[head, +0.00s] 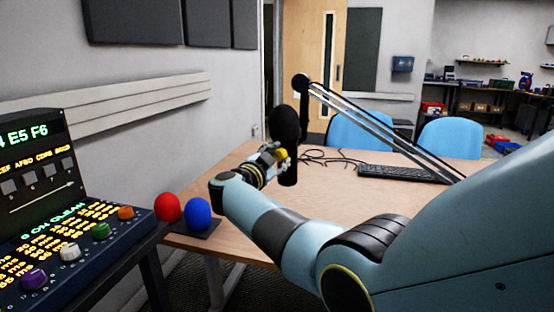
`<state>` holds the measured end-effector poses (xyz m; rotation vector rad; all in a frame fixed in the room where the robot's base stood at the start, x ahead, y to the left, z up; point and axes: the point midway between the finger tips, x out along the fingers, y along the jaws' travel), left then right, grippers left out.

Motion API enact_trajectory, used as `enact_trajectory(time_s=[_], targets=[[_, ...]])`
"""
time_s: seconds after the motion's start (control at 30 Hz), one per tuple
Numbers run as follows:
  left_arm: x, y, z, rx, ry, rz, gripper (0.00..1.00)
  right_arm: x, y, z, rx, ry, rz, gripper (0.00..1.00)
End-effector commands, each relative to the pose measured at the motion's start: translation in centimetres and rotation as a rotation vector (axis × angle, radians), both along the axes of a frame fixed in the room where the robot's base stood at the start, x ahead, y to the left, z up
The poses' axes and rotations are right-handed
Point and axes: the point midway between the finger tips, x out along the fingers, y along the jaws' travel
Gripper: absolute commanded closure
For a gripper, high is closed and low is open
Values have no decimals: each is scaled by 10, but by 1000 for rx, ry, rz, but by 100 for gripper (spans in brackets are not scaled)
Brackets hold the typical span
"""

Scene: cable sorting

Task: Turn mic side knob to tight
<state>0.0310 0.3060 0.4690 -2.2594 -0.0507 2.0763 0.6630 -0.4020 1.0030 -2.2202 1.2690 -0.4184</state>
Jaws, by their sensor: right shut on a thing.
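The black microphone (286,124) stands upright over the wooden desk, near its far left edge, at the end of a thin boom arm (345,113). My right gripper (277,153) is at the left side of the microphone's lower part, shut on the side knob. A small yellow part (284,155) shows at the fingertips; I cannot tell whether it is the knob or part of the gripper. The knob's turn and markings are too small to read. My left gripper is not in view.
Loose black cables (325,157) and a keyboard (390,172) lie on the desk (345,195). A red ball (168,207) and a blue ball (198,214) sit at its near left corner. A lit control panel (70,235) stands at left. Blue chairs (360,134) are behind.

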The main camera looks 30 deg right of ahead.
Motion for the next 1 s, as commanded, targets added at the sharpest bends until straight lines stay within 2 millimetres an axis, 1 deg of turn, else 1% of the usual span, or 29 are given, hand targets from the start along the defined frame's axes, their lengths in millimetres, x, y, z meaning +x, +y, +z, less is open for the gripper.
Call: enact_trajectory(time_s=[0.03, 0.6, 0.8, 1.0], targets=[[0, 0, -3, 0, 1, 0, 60, 0, 0, -3, 23, -35, 0, 100], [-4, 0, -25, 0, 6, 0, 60, -1, 0, -5, 295, -498, 0, 100], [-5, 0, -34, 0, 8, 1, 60, -1, 0, -6, 376, -634, 0, 100], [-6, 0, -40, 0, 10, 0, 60, -1, 0, -5, 435, -733, 0, 100]])
